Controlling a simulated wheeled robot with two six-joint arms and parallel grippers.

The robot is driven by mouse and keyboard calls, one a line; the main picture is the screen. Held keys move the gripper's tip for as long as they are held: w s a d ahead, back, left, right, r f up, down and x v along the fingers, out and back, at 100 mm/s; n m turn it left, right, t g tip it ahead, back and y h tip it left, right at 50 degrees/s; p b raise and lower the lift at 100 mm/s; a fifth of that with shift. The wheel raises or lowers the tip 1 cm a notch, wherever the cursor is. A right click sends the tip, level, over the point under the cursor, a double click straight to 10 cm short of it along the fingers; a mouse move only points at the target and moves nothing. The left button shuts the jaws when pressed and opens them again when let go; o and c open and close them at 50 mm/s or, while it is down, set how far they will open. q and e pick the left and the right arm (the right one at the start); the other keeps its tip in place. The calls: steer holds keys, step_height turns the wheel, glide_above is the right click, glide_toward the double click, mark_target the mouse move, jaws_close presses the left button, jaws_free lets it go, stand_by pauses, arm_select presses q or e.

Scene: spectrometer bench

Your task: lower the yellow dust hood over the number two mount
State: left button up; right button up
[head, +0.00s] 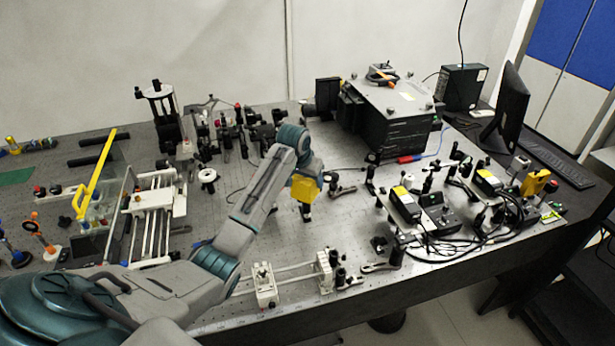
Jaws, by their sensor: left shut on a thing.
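My left arm reaches in from the lower left over the optical bench. My left gripper (306,178) points down and is shut on the small yellow dust hood (304,191). The fingers and the wrist hide the hood's upper part. A short dark post (305,212) shows directly below the hood; I cannot tell whether the hood touches it or is around its top. No number can be read on any mount, so I cannot tell which is number two. My right gripper is not in view.
A white rail assembly (290,272) stands in front of the hood, near the bench's front edge. Small mounts (340,187) stand to its right. A large black box (390,125) is behind. Cabled yellow-labelled modules (405,203) are at the right. Bare bench (345,225) lies between.

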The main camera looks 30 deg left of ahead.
arm_select(q)
steer(key=shift+f, duration=0.65)
steer(key=shift+f, duration=0.2)
stand_by(0.3)
steer(key=shift+p, duration=0.35)
steer(key=shift+f, duration=0.1)
steer(key=o, duration=1)
steer(key=shift+o, duration=0.2)
